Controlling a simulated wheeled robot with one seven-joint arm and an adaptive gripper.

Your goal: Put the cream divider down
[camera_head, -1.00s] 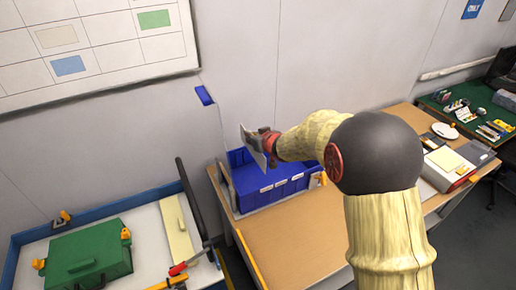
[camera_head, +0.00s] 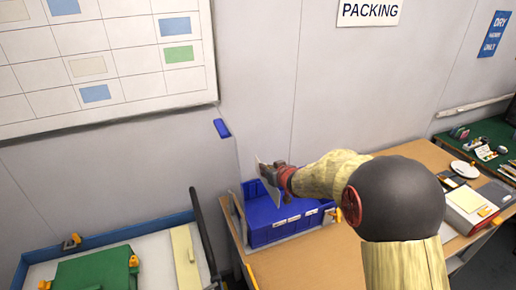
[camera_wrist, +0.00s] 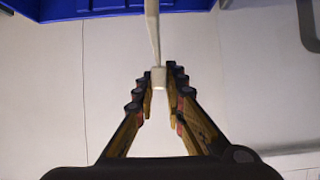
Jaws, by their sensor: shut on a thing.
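My gripper (camera_head: 279,173) is shut on a thin, pale panel, the cream divider (camera_head: 269,185). It is held upright, above and close to the back left part of the blue bin (camera_head: 268,235). In the wrist view the divider (camera_wrist: 153,35) shows edge-on as a narrow pale strip rising from between my fingertips (camera_wrist: 158,80). A blue bin edge (camera_wrist: 115,8) spans the top of that view. Whether the divider's lower edge touches the bin is not clear.
The bin stands on a wooden bench (camera_head: 310,265) with clear surface in front. A grey wall (camera_head: 270,110) rises close behind. At left, a blue-rimmed tray (camera_head: 110,238) holds a green case (camera_head: 95,275) and another cream panel (camera_head: 183,258). Boxes (camera_head: 470,205) stand at right.

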